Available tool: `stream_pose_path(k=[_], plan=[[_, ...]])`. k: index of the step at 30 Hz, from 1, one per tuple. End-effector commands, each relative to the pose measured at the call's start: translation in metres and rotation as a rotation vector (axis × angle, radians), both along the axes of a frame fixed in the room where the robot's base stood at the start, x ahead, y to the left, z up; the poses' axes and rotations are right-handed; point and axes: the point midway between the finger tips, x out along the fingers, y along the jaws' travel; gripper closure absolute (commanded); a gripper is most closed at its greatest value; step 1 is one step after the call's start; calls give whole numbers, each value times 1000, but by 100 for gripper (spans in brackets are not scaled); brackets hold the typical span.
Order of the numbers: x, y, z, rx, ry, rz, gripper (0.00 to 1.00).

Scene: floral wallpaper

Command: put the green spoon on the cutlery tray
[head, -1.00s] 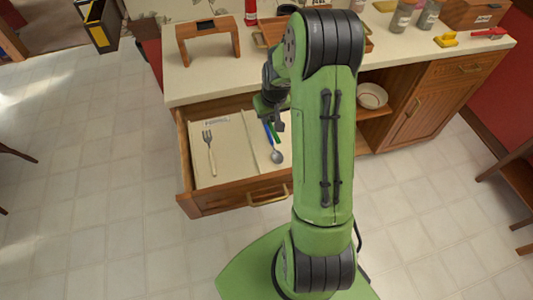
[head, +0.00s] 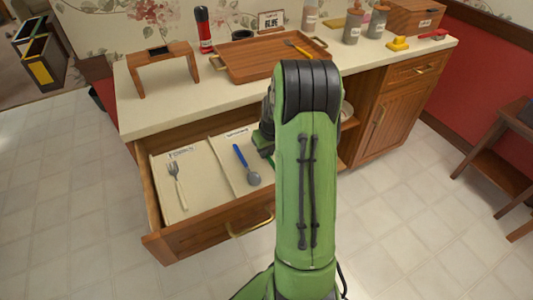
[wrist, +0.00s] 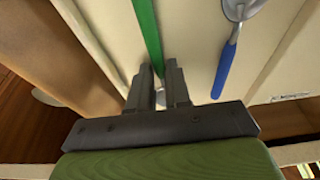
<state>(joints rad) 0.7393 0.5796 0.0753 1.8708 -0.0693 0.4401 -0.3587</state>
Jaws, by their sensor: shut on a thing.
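The green spoon's handle (wrist: 147,30) runs up from between the fingers of my gripper (wrist: 158,78) in the wrist view. My gripper is shut on it, with a bit of metal showing between the fingers. The gripper is over the open drawer's right part, beside the blue-handled spoon (head: 241,157), which also shows in the wrist view (wrist: 227,65). A wooden tray (head: 240,66) with handles, likely the cutlery tray, stands on the counter and holds an orange-handled fork (head: 298,49).
The open drawer (head: 205,218) has labelled sections, with a fork (head: 177,186) in the left one. On the counter, a wooden stand (head: 163,58) and a red bottle (head: 204,30) are left of the tray; jars (head: 353,26) and a box (head: 415,18) are to its right.

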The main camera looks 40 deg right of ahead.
Motion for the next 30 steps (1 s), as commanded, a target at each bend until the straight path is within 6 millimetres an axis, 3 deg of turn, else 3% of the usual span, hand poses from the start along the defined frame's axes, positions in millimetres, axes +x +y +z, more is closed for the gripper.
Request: stream_pose_path(k=[8,9,13,23,26,30], plan=[[0,0,-2,-1,0,-1,100],[0,0,-2,-1,0,-1,78],[0,0,-1,-1,0,-1,58],[0,0,4,-1,0,-1,57],[-4,1,22,-3,-2,-2,57],[-14,4,61,-4,-4,-1,57]])
